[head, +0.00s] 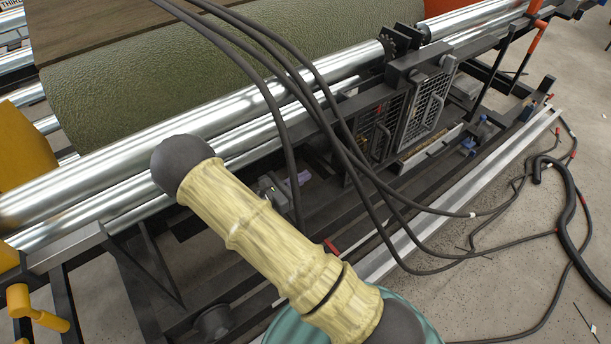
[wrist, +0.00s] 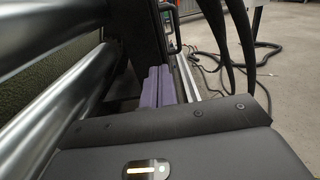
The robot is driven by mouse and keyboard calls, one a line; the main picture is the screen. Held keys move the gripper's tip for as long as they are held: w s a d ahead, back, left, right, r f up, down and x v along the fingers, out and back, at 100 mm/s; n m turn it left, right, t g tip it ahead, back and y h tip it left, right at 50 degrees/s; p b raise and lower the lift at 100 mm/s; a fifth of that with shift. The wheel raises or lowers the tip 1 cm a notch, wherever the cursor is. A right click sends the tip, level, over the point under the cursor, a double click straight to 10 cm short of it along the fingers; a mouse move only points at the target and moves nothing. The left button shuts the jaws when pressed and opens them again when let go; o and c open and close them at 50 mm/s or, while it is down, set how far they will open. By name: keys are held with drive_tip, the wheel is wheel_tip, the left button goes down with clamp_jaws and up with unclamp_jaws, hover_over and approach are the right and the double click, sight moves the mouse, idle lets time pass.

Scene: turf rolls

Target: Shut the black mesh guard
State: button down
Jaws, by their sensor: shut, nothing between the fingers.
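I cannot tell how far the guard stands open. My gripper (head: 302,178) is low beside the machine frame, left of the guard and apart from it, partly hidden by my arm and hoses. In the wrist view its purple fingers (wrist: 157,84) are together and empty. A dark handle (wrist: 174,30) shows beyond the fingertips.
Black hoses (head: 345,150) hang across the space between my gripper and the guard. Steel rollers (head: 240,112) and a green turf roll (head: 200,70) lie above. A pale metal rail (head: 470,185) and loose cables (head: 520,200) lie on the right; open floor is beyond.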

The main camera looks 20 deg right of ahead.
drive_tip(key=shift+d, duration=0.1)
drive_tip(key=s+d+r+m+g+y, duration=0.2)
drive_tip(key=s+m+g+y, duration=0.2)
drive_tip(key=s+m, duration=0.15)
drive_tip(key=s+d+r+m+g+y, duration=0.1)
drive_tip(key=s+d+m+g+y, duration=0.1)
drive_tip(key=s+m+g+y, duration=0.3)
drive_tip(key=s+a+r+m+t+y, duration=0.5)
drive_tip(key=r+m+y, duration=0.3)
drive_tip(key=m, duration=0.3)
drive_tip(key=shift+s+r, duration=0.6)
drive_tip(key=shift+m, duration=0.25)
drive_tip(key=shift+w+d, duration=0.1)
drive_tip(key=shift+w, duration=0.05)
